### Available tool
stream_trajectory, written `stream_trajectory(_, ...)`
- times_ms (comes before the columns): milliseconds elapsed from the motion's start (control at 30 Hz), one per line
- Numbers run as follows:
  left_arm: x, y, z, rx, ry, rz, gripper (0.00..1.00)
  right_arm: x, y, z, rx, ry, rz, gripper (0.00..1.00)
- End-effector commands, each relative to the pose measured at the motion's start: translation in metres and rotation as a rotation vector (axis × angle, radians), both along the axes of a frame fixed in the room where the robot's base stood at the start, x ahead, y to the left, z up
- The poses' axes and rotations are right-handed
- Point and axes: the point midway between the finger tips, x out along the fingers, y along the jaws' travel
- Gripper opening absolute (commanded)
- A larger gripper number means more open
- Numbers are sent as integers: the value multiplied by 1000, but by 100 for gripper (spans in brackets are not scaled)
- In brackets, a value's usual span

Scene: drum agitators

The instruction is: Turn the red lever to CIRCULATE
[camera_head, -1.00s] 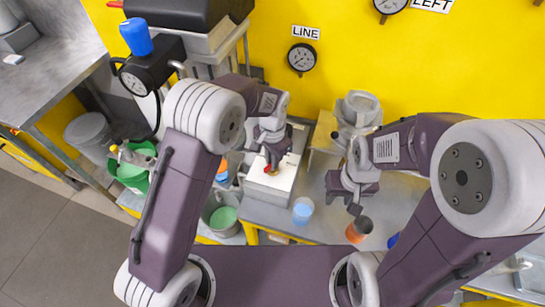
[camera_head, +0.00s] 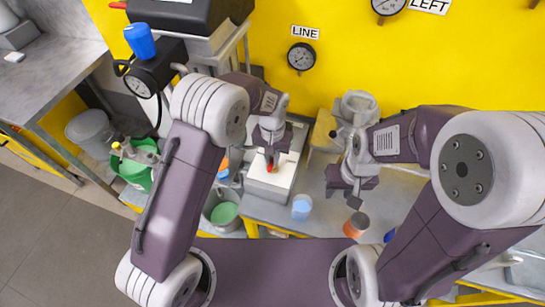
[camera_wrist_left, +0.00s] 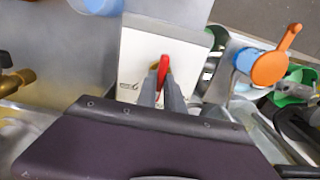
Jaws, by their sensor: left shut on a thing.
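The red lever (camera_wrist_left: 164,70) stands on a white panel (camera_wrist_left: 143,62) in the left wrist view, between the two fingers of my left gripper (camera_wrist_left: 162,88). The gripper is shut on it. In the head view the lever (camera_head: 270,167) is a small red spot under my left gripper (camera_head: 272,158), on the white top of a box. A small dark label is on the panel left of the lever, too small to read. My right gripper (camera_head: 354,199) hangs over the grey table, apart from the lever; its finger gap is not clear.
A blue cup (camera_head: 302,207) and an orange cup (camera_head: 356,224) stand on the table right of the box. Left of it are a bucket with green contents (camera_head: 224,214) and a green container (camera_head: 136,172). A LINE gauge (camera_head: 301,57) is on the yellow wall.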

Motion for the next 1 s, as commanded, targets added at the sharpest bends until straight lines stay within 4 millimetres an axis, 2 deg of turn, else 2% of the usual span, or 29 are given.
stream_trajectory(300,2,-1,2,-3,-6,0,0,0,0,0,0,0,0,36)
stream_trajectory(333,2,-1,2,-3,-5,0,20,0,0,0,0,0,0,36)
stream_trajectory(400,2,-1,1,-2,-5,0,34,0,0,0,0,0,0,36)
stream_trajectory(733,1,0,5,-2,-5,0,34,0,0,0,0,0,0,36)
stream_trajectory(833,2,-1,21,-3,-7,0,34,0,0,-2,0,0,0,36)
stream_trajectory(1000,2,-1,60,-4,-8,0,34,0,0,-4,0,0,0,36)
